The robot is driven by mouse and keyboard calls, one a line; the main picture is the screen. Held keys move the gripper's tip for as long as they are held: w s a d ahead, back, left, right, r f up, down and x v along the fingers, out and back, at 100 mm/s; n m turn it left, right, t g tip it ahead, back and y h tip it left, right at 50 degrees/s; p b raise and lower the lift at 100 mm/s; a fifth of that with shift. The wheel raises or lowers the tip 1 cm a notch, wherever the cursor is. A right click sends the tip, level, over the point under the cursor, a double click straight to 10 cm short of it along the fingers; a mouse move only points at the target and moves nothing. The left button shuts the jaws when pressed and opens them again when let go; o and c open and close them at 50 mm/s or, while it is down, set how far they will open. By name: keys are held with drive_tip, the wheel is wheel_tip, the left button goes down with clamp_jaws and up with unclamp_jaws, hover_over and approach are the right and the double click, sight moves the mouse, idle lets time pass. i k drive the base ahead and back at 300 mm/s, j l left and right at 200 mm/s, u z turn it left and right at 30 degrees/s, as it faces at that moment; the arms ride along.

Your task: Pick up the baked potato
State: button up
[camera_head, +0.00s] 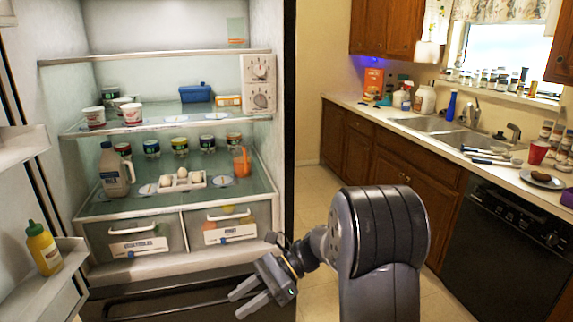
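A small brown lump that looks like the baked potato (540,176) lies on a plate (554,184) at the right end of the sink counter. It is small in view, so its details are unclear. My gripper (236,303) is low in front of the open fridge, far to the left of the plate. Its two fingers are spread apart with nothing between them.
The open fridge (160,205) fills the left, with eggs, jars, a jug and two drawers. A mustard bottle (43,249) stands in its door. The counter holds a sink (465,138), utensils (487,153) and a red cup (538,152). Floor shows between fridge and cabinets.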

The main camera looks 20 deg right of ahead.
sight(537, 174)
drive_tip(key=i+l, duration=0.15)
drive_tip(key=l, duration=0.2)
drive_tip(key=i+l, duration=0.15)
drive_tip(key=l, duration=0.25)
drive_tip(key=i+l, duration=0.15)
drive_tip(key=l, duration=0.2)
drive_tip(key=i+l, duration=0.15)
drive_tip(key=l, duration=0.2)
drive_tip(key=i+l, duration=0.2)
drive_tip(key=l, duration=0.15)
drive_tip(key=i+l, duration=0.15)
drive_tip(key=l, duration=0.25)
drive_tip(key=i+l, duration=0.15)
drive_tip(key=l, duration=0.2)
drive_tip(key=i+l+z, duration=0.1)
drive_tip(key=l, duration=0.35)
drive_tip(key=i+l+z, duration=0.15)
drive_tip(key=i+l, duration=0.15)
drive_tip(key=i+l+z, duration=0.1)
drive_tip(key=i+l, duration=0.15)
drive_tip(key=l, duration=0.25)
drive_tip(key=i+l+z, duration=0.1)
drive_tip(key=i+l, duration=0.15)
drive_tip(key=l+z, duration=0.1)
drive_tip(key=z, duration=2.55)
